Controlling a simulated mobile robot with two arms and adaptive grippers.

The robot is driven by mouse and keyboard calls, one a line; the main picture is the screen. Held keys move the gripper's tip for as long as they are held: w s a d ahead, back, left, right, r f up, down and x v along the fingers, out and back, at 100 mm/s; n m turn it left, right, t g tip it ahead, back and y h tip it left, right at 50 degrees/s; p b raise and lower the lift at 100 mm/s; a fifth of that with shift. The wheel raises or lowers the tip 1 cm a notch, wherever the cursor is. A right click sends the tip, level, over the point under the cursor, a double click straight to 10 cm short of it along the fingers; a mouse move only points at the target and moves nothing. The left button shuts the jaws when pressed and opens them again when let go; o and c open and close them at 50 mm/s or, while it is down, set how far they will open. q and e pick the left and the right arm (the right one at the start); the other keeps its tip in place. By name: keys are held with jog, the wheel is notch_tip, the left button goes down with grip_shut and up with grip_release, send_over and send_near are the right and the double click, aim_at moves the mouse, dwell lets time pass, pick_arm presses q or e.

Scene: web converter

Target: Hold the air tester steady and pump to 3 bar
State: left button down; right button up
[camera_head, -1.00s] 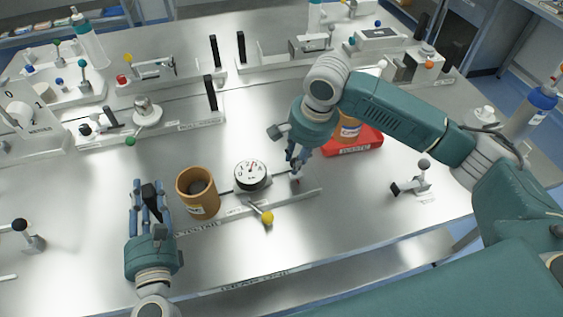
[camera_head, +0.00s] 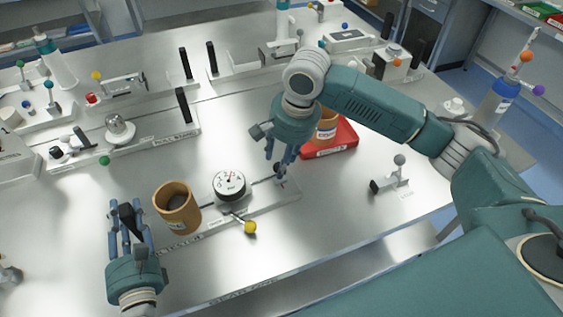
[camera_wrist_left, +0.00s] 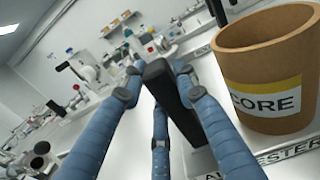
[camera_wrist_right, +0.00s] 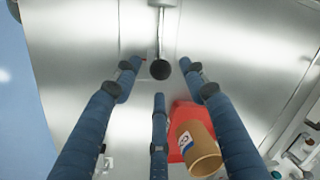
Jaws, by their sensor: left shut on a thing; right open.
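The air tester (camera_head: 272,200) is a long low base near the table's front edge, with a round white-faced dial (camera_head: 229,181) and a yellow-knobbed lever (camera_head: 250,227). The dial's reading is too small to tell. A brown core (camera_head: 177,212) stands at its left part; it is large in the left wrist view (camera_wrist_left: 275,75). My left gripper (camera_head: 127,212) is shut on a black upright handle (camera_wrist_left: 172,88) left of the core. My right gripper (camera_head: 279,166) is open over the tester's right end. In the right wrist view a rod with a black knob (camera_wrist_right: 160,70) lies between its fingertips.
A red waste tray (camera_head: 343,147) holding another brown core (camera_head: 327,127) stands right behind my right gripper. A small grey-knobbed lever (camera_head: 399,162) is at the right. A roll stand (camera_head: 175,133) and other fixtures line the back. The table between is clear.

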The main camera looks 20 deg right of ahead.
notch_tip(320, 180, up, 10)
jog(key=s+d, duration=0.1)
jog(key=shift+s+d+f, duration=0.15)
jog(key=shift+s, duration=0.2)
dwell(1.1)
jog(key=f+m, duration=0.1)
jog(key=f, duration=0.3)
jog(key=w+a+f+m, duration=0.1)
jog(key=f+m, duration=0.1)
jog(key=f, duration=0.2)
jog(key=w+f+m, duration=0.1)
jog(key=f, duration=0.3)
jog(key=shift+a+m+h, duration=0.3)
jog(key=shift+a+h, duration=0.05)
jog(key=shift+h, duration=0.05)
jog(key=shift+c, duration=0.3)
